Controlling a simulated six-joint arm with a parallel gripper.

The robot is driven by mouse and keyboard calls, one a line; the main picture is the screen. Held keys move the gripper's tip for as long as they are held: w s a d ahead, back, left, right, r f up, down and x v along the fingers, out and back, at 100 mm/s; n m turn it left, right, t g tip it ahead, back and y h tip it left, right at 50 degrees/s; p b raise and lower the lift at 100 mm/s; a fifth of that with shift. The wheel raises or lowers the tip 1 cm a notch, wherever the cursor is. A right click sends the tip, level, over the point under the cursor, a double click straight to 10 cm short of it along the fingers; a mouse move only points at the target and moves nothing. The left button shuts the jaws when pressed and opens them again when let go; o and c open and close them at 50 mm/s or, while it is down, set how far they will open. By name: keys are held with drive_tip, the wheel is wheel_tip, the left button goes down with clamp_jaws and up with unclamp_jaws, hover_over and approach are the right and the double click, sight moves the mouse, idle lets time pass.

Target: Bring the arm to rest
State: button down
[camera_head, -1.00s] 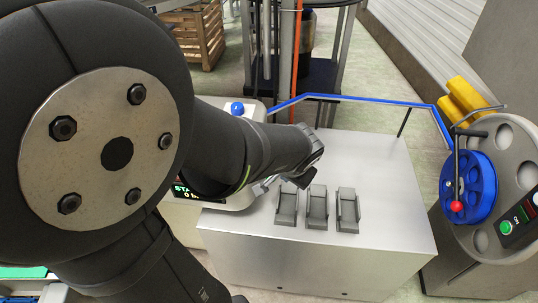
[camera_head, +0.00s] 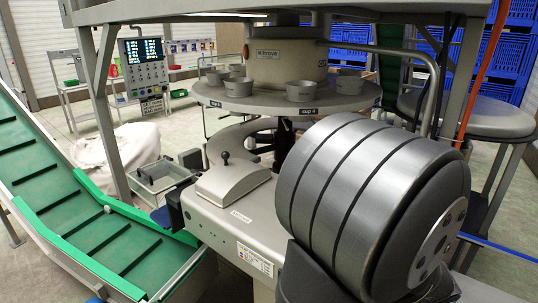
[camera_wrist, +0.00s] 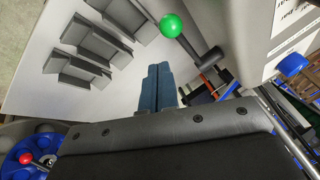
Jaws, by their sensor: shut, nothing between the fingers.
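My gripper (camera_wrist: 159,72) shows in the wrist view, its two blue-grey fingers together with nothing between them. It hangs over a pale metal table top (camera_wrist: 60,105), apart from the grey holders (camera_wrist: 97,42) that stand in a row at upper left. A green ball knob on a dark lever (camera_wrist: 171,26) is just beyond and right of the fingertips; I cannot tell how far. In the head view, a large dark ribbed part of my arm fills the lower right, and the gripper is out of that view.
In the head view, a green conveyor (camera_head: 55,190) runs down the left. A round table (camera_head: 240,101) with several metal cups stands behind a grey machine (camera_head: 235,215). In the wrist view, a blue wheel (camera_wrist: 20,160) with a red knob is at lower left.

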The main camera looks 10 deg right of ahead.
drive_tip(key=shift+w+a+f, duration=0.1)
drive_tip(key=shift+w+f, duration=0.3)
drive_tip(key=shift+f, duration=0.35)
drive_tip(key=shift+w+d+f, duration=0.1)
drive_tip(key=shift+w+f, duration=0.35)
drive_tip(key=shift+f, duration=0.3)
drive_tip(key=shift+w+a+f, duration=0.1)
drive_tip(key=shift+w+f, duration=0.3)
drive_tip(key=shift+f, duration=0.35)
